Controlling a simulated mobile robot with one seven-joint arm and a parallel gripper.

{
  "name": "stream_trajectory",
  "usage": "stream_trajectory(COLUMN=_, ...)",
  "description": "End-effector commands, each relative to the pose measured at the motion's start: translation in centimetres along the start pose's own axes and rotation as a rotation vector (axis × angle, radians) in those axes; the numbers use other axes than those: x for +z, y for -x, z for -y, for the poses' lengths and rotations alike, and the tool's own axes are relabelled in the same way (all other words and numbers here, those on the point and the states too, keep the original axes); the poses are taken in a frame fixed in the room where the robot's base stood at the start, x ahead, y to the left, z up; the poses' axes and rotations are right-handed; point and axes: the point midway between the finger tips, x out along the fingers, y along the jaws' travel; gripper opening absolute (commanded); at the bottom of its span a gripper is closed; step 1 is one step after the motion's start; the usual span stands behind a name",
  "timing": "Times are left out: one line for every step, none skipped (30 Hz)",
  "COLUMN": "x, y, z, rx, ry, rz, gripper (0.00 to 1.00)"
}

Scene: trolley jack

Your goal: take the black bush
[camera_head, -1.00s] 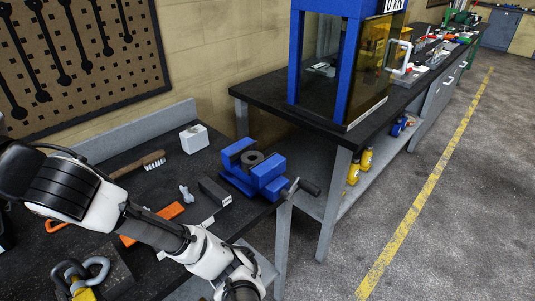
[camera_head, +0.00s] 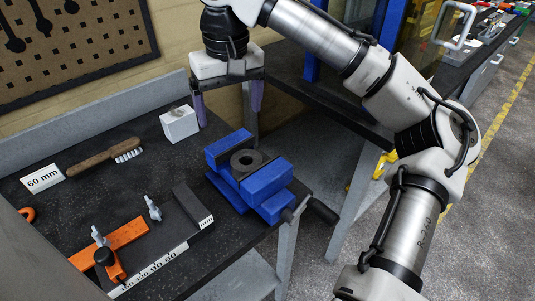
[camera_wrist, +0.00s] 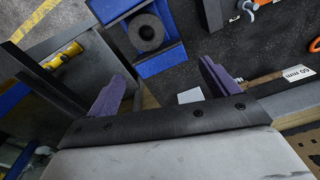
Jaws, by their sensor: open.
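The black bush (camera_head: 247,160) is a dark ring with a round hole. It sits in the blue vise (camera_head: 266,184), between its jaws, near the right edge of the bench. My gripper (camera_head: 228,103) is open and empty, its purple fingers pointing down, above and behind the vise in the head view. In the wrist view the bush (camera_wrist: 147,32) and vise (camera_wrist: 163,63) show beyond my spread fingers (camera_wrist: 162,71). The bush is apart from the fingers.
A white block (camera_head: 180,125) stands left of the vise. A brush (camera_head: 103,157), a "60 mm" card (camera_head: 42,178), a dark bar (camera_head: 193,206) and orange clamps (camera_head: 118,243) lie on the bench. A pegboard wall (camera_head: 75,45) is behind.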

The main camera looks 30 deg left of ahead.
Motion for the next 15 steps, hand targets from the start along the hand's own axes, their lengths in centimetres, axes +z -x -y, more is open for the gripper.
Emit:
stream_trajectory(x=0.5, y=0.1, z=-0.5, rx=0.014, ry=-0.016, rz=0.026, gripper=0.87)
stream_trajectory(x=0.8, y=0.2, z=-0.7, rx=0.018, ry=-0.022, rz=0.040, gripper=0.87)
stream_trajectory(x=1.0, y=0.2, z=-0.8, rx=0.022, ry=-0.027, rz=0.052, gripper=0.87)
stream_trajectory(x=1.1, y=0.1, z=-0.9, rx=0.024, ry=-0.029, rz=0.058, gripper=0.87)
stream_trajectory(x=1.2, y=-0.1, z=-1.0, rx=0.025, ry=-0.031, rz=0.063, gripper=0.87)
stream_trajectory(x=1.3, y=-0.6, z=-1.1, rx=0.025, ry=-0.031, rz=0.066, gripper=0.87)
stream_trajectory(x=1.4, y=-1.0, z=-1.1, rx=0.024, ry=-0.031, rz=0.066, gripper=0.87)
stream_trajectory(x=1.4, y=-1.5, z=-1.1, rx=0.024, ry=-0.030, rz=0.066, gripper=0.87)
stream_trajectory(x=1.4, y=-2.3, z=-1.1, rx=0.022, ry=-0.030, rz=0.066, gripper=0.87)
stream_trajectory(x=1.5, y=-2.9, z=-1.0, rx=0.022, ry=-0.029, rz=0.065, gripper=0.87)
stream_trajectory(x=1.5, y=-3.5, z=-1.1, rx=0.022, ry=-0.029, rz=0.065, gripper=0.87)
stream_trajectory(x=1.6, y=-4.2, z=-1.1, rx=0.021, ry=-0.029, rz=0.065, gripper=0.87)
stream_trajectory(x=1.6, y=-4.8, z=-1.1, rx=0.022, ry=-0.028, rz=0.064, gripper=0.87)
stream_trajectory(x=1.6, y=-5.3, z=-1.1, rx=0.021, ry=-0.028, rz=0.064, gripper=0.87)
stream_trajectory(x=1.7, y=-6.0, z=-1.1, rx=0.022, ry=-0.029, rz=0.063, gripper=0.87)
